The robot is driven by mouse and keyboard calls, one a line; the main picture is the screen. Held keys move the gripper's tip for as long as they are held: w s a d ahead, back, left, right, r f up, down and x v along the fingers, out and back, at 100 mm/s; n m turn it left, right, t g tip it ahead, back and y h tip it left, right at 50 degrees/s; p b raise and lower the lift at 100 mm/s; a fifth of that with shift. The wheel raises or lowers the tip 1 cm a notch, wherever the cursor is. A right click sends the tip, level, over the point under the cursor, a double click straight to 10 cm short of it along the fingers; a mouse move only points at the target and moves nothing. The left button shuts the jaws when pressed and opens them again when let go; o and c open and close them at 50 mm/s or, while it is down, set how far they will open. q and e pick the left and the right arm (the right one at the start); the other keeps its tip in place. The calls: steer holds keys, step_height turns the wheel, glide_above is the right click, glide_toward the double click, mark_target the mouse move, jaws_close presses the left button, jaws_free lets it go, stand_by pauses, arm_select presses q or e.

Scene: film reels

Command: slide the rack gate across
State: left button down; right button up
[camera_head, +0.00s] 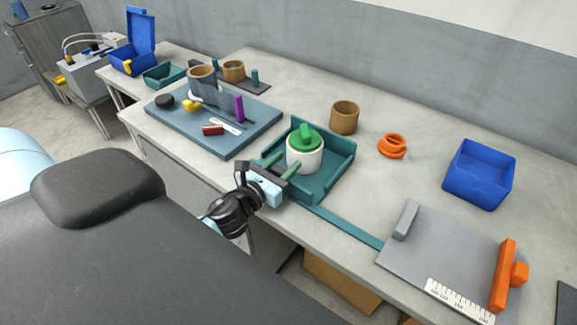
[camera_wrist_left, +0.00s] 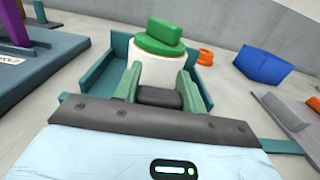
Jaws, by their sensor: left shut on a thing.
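The teal rack (camera_head: 328,182) is an open-fronted tray near the table's front edge. A white canister (camera_head: 303,157) with a green knobbed lid (camera_head: 306,138) stands in it. A flat teal rail (camera_head: 345,227) runs right from the rack along the table edge. My left gripper (camera_head: 281,168) is at the rack's front. In the left wrist view its green fingers are shut on a dark block (camera_wrist_left: 158,97) in front of the canister (camera_wrist_left: 154,73). I take this block as the rack gate's handle; the rest of the gate is largely hidden. My right gripper is not in view.
Right of the rack are a grey plate (camera_head: 440,255) with an orange handle (camera_head: 503,275), an orange ring piece (camera_head: 391,146) and a blue bin (camera_head: 478,174). A brown cup (camera_head: 344,117) stands behind. A blue-grey board (camera_head: 190,131) with small items lies left.

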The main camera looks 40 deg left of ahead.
mark_target(274, 171)
arm_select(q)
steer(key=shift+a, duration=0.25)
steer(key=c, duration=1.1)
jaws_free()
steer(key=shift+o, duration=1.4)
steer(key=shift+a, duration=0.1)
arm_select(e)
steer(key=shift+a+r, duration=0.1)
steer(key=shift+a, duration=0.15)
arm_select(q)
steer(key=shift+s, duration=0.1)
steer(key=shift+s+f, duration=0.1)
steer(key=shift+s, duration=0.2)
steer(key=s+b, duration=0.1)
steer(key=s, duration=0.4)
steer(key=shift+s, duration=1.05)
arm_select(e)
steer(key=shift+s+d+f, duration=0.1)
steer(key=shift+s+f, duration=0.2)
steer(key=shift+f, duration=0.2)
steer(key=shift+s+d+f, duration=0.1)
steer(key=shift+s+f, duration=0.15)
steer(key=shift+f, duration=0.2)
